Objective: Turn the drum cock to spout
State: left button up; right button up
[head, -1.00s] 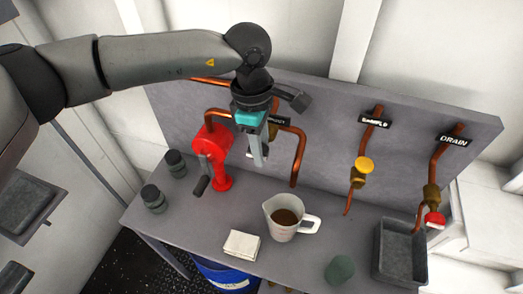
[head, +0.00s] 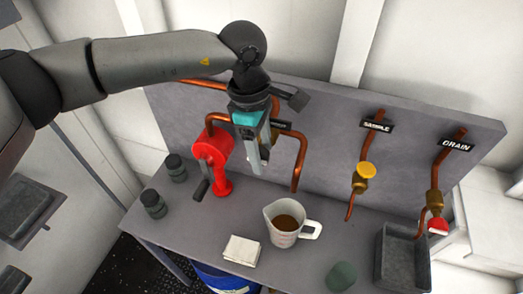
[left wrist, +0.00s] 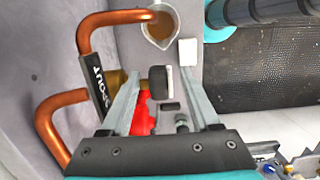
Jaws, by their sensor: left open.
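My left gripper (head: 259,165) hangs fingers down in front of the back panel, above the bench. It is open, and I see nothing held. The label reading SPOUT (left wrist: 98,85) is beside its left finger in the left wrist view. A bit of brass (left wrist: 117,79), apparently the drum cock, shows behind that finger. The cock is mostly hidden by my gripper in the head view, so its handle position cannot be told. The copper spout pipe (head: 299,165) bends down to its right. My right gripper is not in view.
A red pump (head: 213,152) with a black-handled crank stands close left of my gripper. A jug of brown liquid (head: 287,224), a pale block (head: 242,250) and a green cup (head: 341,276) stand in front. Right are the yellow SAMPLE valve (head: 364,172), red DRAIN valve (head: 437,226) and grey tray (head: 384,262).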

pick_arm(q)
notch_tip(320, 180, up, 15)
jog(key=a+b, duration=0.2)
jog(key=shift+w+f, duration=0.2)
jog(key=shift+w, duration=0.05)
jog(key=shift+d, duration=0.1)
